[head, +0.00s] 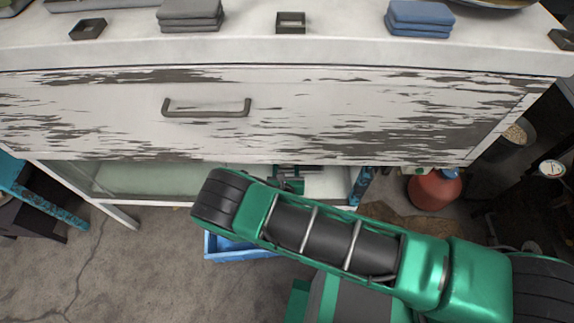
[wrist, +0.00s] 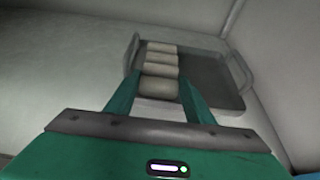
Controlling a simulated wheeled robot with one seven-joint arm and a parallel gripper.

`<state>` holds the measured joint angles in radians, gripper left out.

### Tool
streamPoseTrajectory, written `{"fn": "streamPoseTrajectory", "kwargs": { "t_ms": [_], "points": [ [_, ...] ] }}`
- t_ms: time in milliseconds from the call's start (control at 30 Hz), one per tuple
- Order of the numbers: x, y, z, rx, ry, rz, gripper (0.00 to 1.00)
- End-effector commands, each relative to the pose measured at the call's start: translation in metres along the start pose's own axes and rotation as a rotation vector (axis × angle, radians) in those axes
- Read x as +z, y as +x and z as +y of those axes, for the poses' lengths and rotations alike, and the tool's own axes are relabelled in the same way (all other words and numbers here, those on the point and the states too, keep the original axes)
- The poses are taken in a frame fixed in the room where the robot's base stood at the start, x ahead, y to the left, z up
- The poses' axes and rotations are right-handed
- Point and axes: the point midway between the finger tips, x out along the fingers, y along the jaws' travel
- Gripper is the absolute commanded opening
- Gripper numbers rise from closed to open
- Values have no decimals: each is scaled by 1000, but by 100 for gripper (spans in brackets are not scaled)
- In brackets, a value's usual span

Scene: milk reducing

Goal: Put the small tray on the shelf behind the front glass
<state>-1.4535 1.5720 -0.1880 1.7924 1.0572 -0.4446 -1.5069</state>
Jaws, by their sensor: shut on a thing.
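The small tray (wrist: 215,75) is a dark grey, shallow tray with a raised handle at each side, in the wrist view. Several pale rolls (wrist: 161,58) lie in a row along its left part. My gripper (wrist: 160,85) is shut at the tray's near end, with a green finger on either side of the nearest roll. The contact itself is partly hidden. The tray is over a pale surface near grey walls. In the head view my gripper (head: 288,180) shows small under the cabinet, and the tray cannot be made out. The front glass (head: 125,180) is below the drawer at left.
A worn white drawer front (head: 300,110) with a handle (head: 206,107) hangs just above my arm. A blue crate (head: 235,247) stands on the floor below. A red vessel (head: 433,190) stands at right. Folded cloths (head: 190,15) lie on the top.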

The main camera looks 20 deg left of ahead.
Motion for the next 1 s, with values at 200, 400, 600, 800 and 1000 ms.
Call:
{"fn": "streamPoseTrajectory", "kwargs": {
  "t_ms": [200, 400, 600, 800, 1000],
  "points": [
    [7, 14, 1, 0, 1, -2, 13],
    [-11, 30, 0, 0, -2, 0, 13],
    [-22, 35, 2, 2, -2, -2, 13],
    [-22, 35, 2, 2, -2, -2, 13],
    [-26, 36, 2, 2, -1, 0, 60]
  ]
}}
